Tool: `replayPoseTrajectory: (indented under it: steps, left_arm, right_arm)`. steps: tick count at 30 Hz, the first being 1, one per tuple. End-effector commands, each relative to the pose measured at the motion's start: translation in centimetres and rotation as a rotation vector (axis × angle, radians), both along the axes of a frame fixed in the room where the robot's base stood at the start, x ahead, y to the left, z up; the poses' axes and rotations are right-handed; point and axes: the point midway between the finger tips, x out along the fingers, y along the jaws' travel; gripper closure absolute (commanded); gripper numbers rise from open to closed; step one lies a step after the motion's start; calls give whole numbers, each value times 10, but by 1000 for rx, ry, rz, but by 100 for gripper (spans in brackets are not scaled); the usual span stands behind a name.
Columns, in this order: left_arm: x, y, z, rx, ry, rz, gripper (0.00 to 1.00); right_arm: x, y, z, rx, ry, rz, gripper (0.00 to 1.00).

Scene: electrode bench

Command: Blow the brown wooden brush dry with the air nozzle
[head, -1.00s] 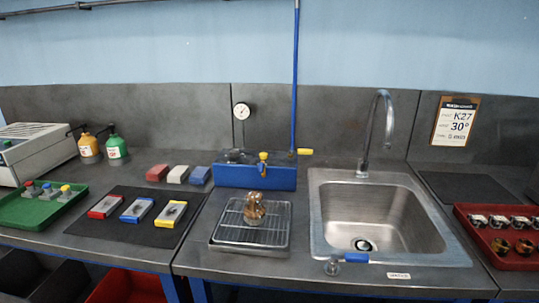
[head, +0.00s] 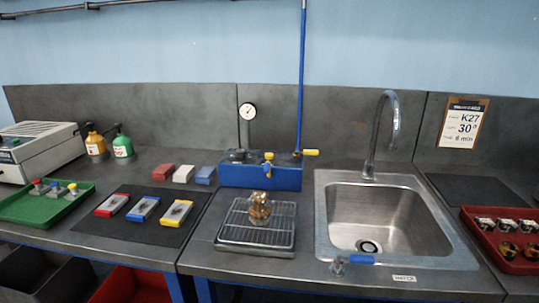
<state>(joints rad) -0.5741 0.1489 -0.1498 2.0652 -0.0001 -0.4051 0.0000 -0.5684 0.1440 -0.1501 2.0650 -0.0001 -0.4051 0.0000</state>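A small brown, shiny object (head: 259,209) stands upright on a wire rack over a metal tray (head: 226,240), left of the sink. It is too small to tell whether it is the brown wooden brush. No other brush can be made out. A blue block (head: 232,178) behind the tray carries a brass and yellow fitting (head: 268,160) on its front. A blue hose (head: 301,75) runs down to its right end, beside a yellow lever (head: 310,152). I cannot tell which part is the air nozzle. Neither of my grippers is in view.
A steel sink (head: 330,225) with a tall tap (head: 371,140) and a blue-handled valve (head: 360,259) is on the right. A black mat (head: 130,236) with several coloured blocks lies left of the tray. A green tray (head: 60,212) and a red tray (head: 488,243) stand at the sides.

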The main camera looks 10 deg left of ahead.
Motion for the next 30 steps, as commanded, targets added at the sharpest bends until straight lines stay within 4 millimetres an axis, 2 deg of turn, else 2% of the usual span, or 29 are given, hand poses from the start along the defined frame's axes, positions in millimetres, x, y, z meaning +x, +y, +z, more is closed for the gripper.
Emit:
replayPoseTrajectory:
  steps: [1,6,16,30]
  left_arm:
    - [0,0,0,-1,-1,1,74]
    - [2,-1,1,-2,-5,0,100]
    - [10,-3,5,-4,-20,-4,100]
    - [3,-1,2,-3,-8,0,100]
  right_arm:
    - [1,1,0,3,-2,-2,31]
    - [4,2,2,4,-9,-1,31]
    - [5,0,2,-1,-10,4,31]
    - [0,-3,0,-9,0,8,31]
